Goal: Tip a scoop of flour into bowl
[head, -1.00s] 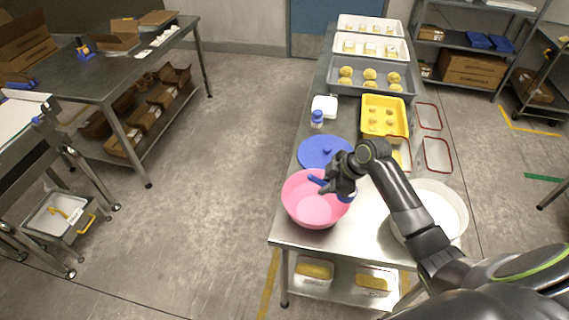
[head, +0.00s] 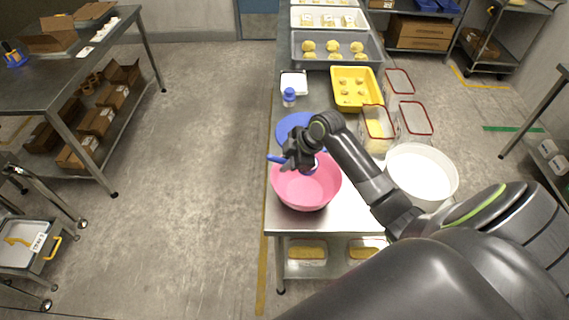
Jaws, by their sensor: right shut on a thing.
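The pink bowl (head: 305,193) stands on the steel table near its front left corner. My right gripper (head: 300,162) is over the bowl's back rim and shut on the blue scoop (head: 274,158). The scoop's handle end sticks out to the left of the gripper, and another blue part shows just right of the fingers, over the bowl. I cannot tell whether flour is in the scoop. A large round white tub (head: 454,184) with white contents, apparently flour, stands at the table's right side. My left gripper is out of view.
A blue lid (head: 287,128) lies behind the bowl, partly hidden by my right arm. Clear containers with red rims (head: 414,118), a yellow tray (head: 371,104), a blue-capped jar (head: 289,98) and a grey tray of dough (head: 372,65) stand farther back.

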